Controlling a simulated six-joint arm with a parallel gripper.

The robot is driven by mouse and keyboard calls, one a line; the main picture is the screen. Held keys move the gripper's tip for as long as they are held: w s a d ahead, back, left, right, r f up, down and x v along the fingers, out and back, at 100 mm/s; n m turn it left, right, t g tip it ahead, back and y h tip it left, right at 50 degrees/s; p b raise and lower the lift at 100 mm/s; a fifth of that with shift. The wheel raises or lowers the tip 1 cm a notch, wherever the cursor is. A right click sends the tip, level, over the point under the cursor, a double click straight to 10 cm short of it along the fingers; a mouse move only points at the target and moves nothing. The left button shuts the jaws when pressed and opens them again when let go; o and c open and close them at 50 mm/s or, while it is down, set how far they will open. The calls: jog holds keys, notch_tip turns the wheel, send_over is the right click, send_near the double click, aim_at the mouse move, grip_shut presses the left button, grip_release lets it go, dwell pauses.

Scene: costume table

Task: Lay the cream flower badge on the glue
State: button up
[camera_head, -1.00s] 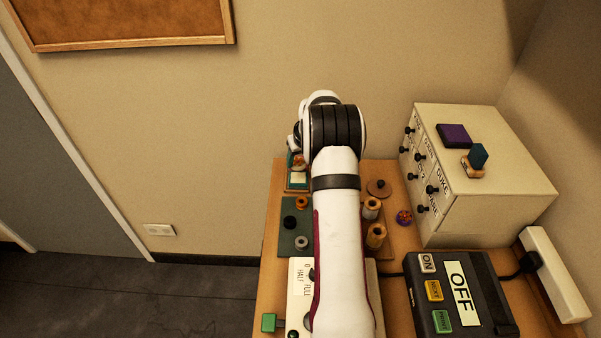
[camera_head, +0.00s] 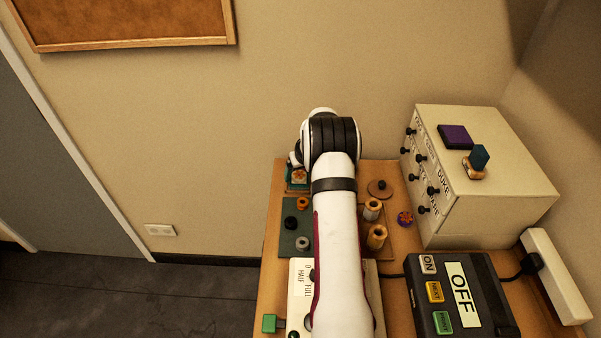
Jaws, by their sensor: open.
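The cream flower badge (camera_head: 299,176), with orange marks, shows over the pale glue patch on a small teal-edged tray (camera_head: 291,186) at the table's far left corner. It covers most of the patch; I cannot tell whether it lies flat. My gripper (camera_head: 296,163) is just behind the badge, pointing down and open. My wrist hides much of it, and the fingertips are too small to make out clearly.
A green mat (camera_head: 290,243) with small rings lies in front of the tray. Thread spools (camera_head: 376,237) and a round multicoloured badge (camera_head: 405,219) are right of my arm. A drawer cabinet (camera_head: 480,200) and a dark switch box (camera_head: 490,325) stand at the right.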

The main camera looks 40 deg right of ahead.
jog(key=shift+r, duration=0.1)
jog(key=v, duration=1.2)
jog(key=s+a+r+y, duration=0.1)
jog(key=s+a+r, duration=0.15)
jog(key=a, duration=0.45)
jog(key=s+a+r+g+y, duration=0.1)
jog(key=a+r, duration=0.2)
jog(key=a, duration=0.5)
jog(key=s+a+r, duration=0.2)
jog(key=a+r, duration=0.1)
jog(key=a, duration=0.4)
jog(key=s+a+g, duration=0.1)
jog(key=s+a, duration=0.7)
jog(key=s, duration=0.3)
jog(key=s+a+m+g+y, duration=0.1)
jog(key=s+a+g, duration=0.1)
jog(key=s+a, duration=0.6)
jog(key=s, duration=0.3)
jog(key=shift+s+f+y, duration=0.25)
jog(key=shift+f+y, duration=0.05)
jog(key=shift+f, duration=0.1)
